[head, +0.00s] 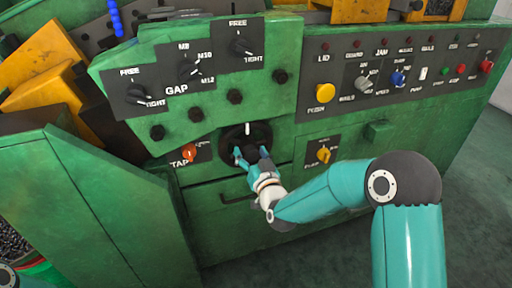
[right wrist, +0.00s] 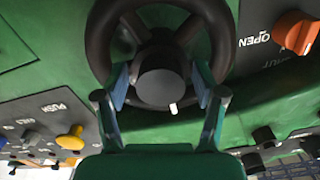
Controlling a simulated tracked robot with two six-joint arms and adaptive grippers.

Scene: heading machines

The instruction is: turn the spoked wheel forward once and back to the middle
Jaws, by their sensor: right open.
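The spoked wheel (head: 266,136) is dark and sits low on the front of the green machine. In the right wrist view its rim (right wrist: 99,42) and thick round hub (right wrist: 163,78) fill the upper middle. A short white mark (right wrist: 173,108) shows at the rim; in the head view it is at the wheel's top. My right gripper (head: 248,156) is in front of the wheel, fingers apart. In the right wrist view the right gripper's fingertips (right wrist: 164,90) lie on either side of the hub, over the rim; contact is unclear. My left gripper is out of view.
An orange knob (head: 190,152) is left of the wheel and a yellow knob (head: 323,154) right of it. Black GAP knobs (head: 190,68) are above. A panel of buttons and switches (head: 398,77) is at upper right. A drawer-like handle (head: 236,198) is below.

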